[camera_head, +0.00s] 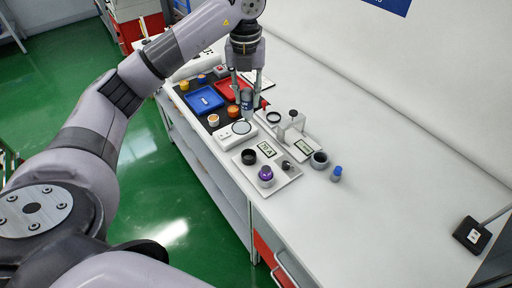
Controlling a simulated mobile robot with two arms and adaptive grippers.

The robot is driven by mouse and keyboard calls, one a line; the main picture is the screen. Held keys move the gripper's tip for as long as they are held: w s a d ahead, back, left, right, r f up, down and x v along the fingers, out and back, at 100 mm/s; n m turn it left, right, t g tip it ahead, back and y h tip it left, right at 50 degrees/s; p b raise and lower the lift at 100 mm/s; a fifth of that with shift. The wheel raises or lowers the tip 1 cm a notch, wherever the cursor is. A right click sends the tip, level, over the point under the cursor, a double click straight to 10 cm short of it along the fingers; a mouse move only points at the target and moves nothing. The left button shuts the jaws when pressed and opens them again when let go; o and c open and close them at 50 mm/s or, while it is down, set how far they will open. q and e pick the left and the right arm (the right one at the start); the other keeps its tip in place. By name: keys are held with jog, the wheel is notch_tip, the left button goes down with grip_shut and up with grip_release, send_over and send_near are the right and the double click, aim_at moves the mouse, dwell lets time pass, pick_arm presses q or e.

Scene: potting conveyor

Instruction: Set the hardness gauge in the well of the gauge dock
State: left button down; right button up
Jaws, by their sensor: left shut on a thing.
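My left gripper (247,97) points down over the far part of the bench, shut on a grey cylindrical thing with a dark blue marking, which I take to be the hardness gauge (246,103). Its lower end seems to be above the bench; the exact height is hard to tell. Nearer, a pale plate that looks like the gauge dock (278,182) lies on the bench. It bears a dark round well (249,157), a "75 A" label, a purple-topped round piece (266,174) and a small dark knob (287,165). The well looks empty. My right gripper is out of view.
A white device with a round disc (237,129) lies just beyond the dock. A stand with a display (303,147), a dark cup (320,160) and a blue-capped bottle (337,173) are to the right. Blue (205,99) and red trays lie farther back. The bench's right side is mostly clear.

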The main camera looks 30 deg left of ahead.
pick_arm(q)
notch_tip(320, 180, down, 17)
jog(key=p, duration=0.4)
jog(key=shift+f, duration=0.2)
jog(key=shift+f, duration=0.2)
jog(key=c, duration=1.3)
grip_release()
